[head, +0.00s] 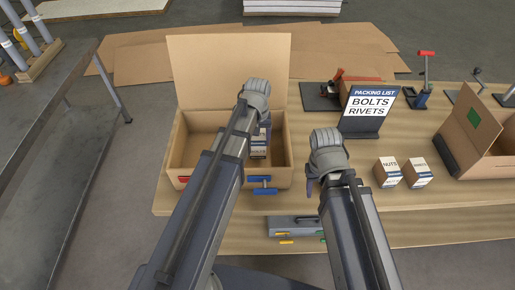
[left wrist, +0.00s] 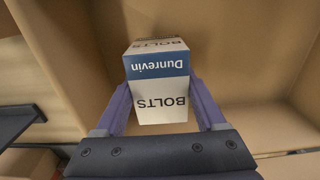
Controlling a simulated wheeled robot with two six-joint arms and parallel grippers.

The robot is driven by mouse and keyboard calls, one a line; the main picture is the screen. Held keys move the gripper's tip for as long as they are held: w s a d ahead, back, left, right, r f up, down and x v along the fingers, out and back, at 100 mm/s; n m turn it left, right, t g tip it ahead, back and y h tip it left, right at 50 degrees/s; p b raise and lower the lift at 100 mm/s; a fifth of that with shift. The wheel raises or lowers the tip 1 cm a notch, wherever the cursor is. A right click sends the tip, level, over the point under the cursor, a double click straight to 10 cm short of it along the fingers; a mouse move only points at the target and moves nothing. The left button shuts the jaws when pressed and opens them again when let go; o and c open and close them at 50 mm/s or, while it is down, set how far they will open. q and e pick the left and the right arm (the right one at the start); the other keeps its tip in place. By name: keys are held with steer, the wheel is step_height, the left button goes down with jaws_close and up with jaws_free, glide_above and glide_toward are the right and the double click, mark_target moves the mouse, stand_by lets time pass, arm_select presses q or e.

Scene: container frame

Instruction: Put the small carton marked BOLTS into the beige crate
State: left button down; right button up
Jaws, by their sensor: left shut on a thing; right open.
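The small carton marked BOLTS (left wrist: 160,115) is white with a blue band, and my left gripper (left wrist: 162,92) is shut on it, one finger on each side. In the head view the carton (head: 259,150) shows partly behind my left arm, over the inside of the open beige crate (head: 186,146). The crate's walls and floor surround the carton in the left wrist view. I cannot tell whether the carton touches the crate floor. My right gripper (head: 312,182) is open and empty, beside the crate's right side; its fingers are mostly hidden.
A carton marked NUTS (head: 387,172) and a similar carton (head: 417,173) stand right of my right arm. A packing list sign (head: 369,110) reads BOLTS, RIVETS. Another open box (head: 470,140) with a green square stands at far right. A blue clamp (head: 263,190) is on the crate's front.

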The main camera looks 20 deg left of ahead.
arm_select(q)
step_height(320, 180, down, 4)
steer(key=b, duration=0.3)
steer(key=shift+r, duration=0.1)
arm_select(e)
step_height(320, 180, down, 4)
steer(key=shift+r, duration=0.1)
arm_select(q)
steer(key=shift+r, duration=0.15)
arm_select(e)
steer(key=shift+r, duration=0.15)
arm_select(q)
jaws_free()
step_height(320, 180, up, 12)
steer(key=p, duration=1.2)
steer(key=s+d+m+y, duration=0.1)
steer(key=s+d+m, duration=0.6)
steer(key=s+d, duration=0.3)
steer(key=s, duration=0.4)
steer(key=shift+s+d, duration=0.2)
steer(key=shift+d, duration=0.05)
arm_select(e)
step_height(320, 180, up, 12)
arm_select(q)
steer(key=shift+r, duration=0.1)
